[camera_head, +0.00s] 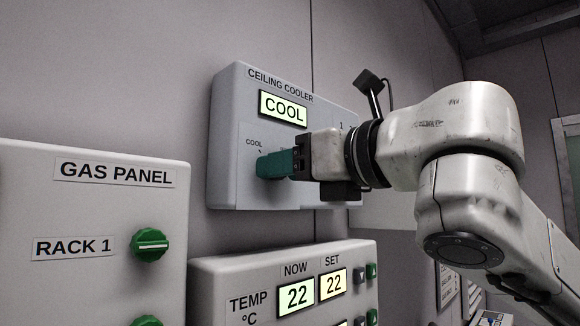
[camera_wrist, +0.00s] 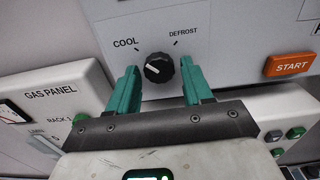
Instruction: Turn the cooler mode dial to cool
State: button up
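The ceiling cooler panel (camera_head: 232,105) is a grey box on the wall, and its lit display (camera_head: 283,107) reads COOL. In the wrist view the mode dial (camera_wrist: 158,68) is a round black knob with a white mark on its left part, towards the COOL label (camera_wrist: 125,43). The DEFROST label (camera_wrist: 183,31) is at its upper right. My gripper (camera_wrist: 159,74) is open, with one teal finger on each side of the dial and small gaps showing. In the head view my gripper (camera_head: 272,165) is at the panel face and hides the dial.
The gas panel (camera_head: 100,215) with green knobs (camera_head: 150,244) stands at the left. A temperature panel (camera_head: 225,275) showing 22 and 22 is below the cooler. An orange START button (camera_wrist: 291,64) is right of the dial.

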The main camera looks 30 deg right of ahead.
jog(key=shift+o, duration=0.7)
jog(key=shift+r, duration=0.1)
jog(key=b+v, duration=0.1)
jog(key=v, duration=0.9)
jog(key=shift+s+d+b, duration=0.15)
jog(key=shift+s+b, duration=0.25)
